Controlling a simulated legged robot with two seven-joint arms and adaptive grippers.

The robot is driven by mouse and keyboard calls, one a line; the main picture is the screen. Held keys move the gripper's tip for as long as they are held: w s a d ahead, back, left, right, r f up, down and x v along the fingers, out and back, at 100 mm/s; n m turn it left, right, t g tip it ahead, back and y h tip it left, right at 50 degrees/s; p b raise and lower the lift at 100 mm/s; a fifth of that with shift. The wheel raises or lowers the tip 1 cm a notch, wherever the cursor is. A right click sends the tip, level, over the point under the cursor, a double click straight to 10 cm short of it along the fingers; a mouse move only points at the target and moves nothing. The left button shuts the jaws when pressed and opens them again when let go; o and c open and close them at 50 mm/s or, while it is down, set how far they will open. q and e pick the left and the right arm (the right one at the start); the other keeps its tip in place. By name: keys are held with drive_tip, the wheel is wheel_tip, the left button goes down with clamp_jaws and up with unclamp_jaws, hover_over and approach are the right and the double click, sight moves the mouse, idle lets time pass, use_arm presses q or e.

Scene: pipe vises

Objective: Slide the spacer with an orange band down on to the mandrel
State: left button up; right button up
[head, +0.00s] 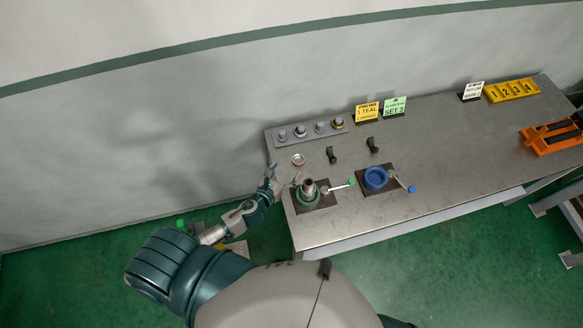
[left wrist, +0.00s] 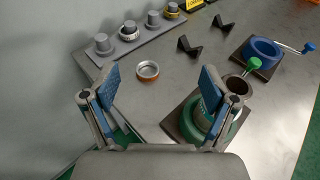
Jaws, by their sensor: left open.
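A small metal ring (head: 298,159) lies flat on the bench; in the left wrist view this ring (left wrist: 147,71) shows an orange-brown tint and looks like the orange-banded spacer. An upright metal tube (head: 308,186), likely the mandrel, stands in the green vise (head: 309,201). In the left wrist view the tube (left wrist: 236,86) is partly hidden by my right-hand finger. My left gripper (head: 285,175) is open and empty, left of the vise and near the bench's left edge. In its wrist view the spread fingers (left wrist: 160,87) frame the ring beyond them. My right gripper is out of view.
A grey rack (head: 320,133) with several pegs stands behind; one peg carries a yellow-banded ring (left wrist: 172,11). Two black V-blocks (head: 332,156) (head: 373,145) and a blue vise (head: 375,179) stand to the right. The green-knobbed handle (head: 340,187) sticks out right of the green vise.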

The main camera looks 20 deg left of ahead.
use_arm(q)
drive_tip(key=s+a+f+m+g+h+b, duration=0.25)
drive_tip(key=a+f+b, duration=0.2)
drive_tip(key=f, duration=0.25)
approach(302, 157)
drive_tip(key=shift+n+t+y, duration=0.25)
drive_tip(key=shift+t+y, duration=0.1)
drive_tip(key=shift+y, duration=0.1)
drive_tip(key=shift+f+b+x, duration=0.15)
drive_tip(key=shift+b+x, duration=0.05)
drive_tip(key=shift+x, duration=1.3)
drive_tip(key=shift+f+b+x, duration=0.1)
drive_tip(key=shift+b+x, duration=0.05)
drive_tip(key=shift+x, duration=1.35)
drive_tip(key=shift+s+d+r, duration=0.1)
drive_tip(key=shift+s+d, duration=0.1)
drive_tip(key=shift+s, duration=0.05)
drive_tip(key=shift+c, duration=1)
drive_tip(key=c, duration=1.1)
drive_tip(key=shift+o, duration=0.2)
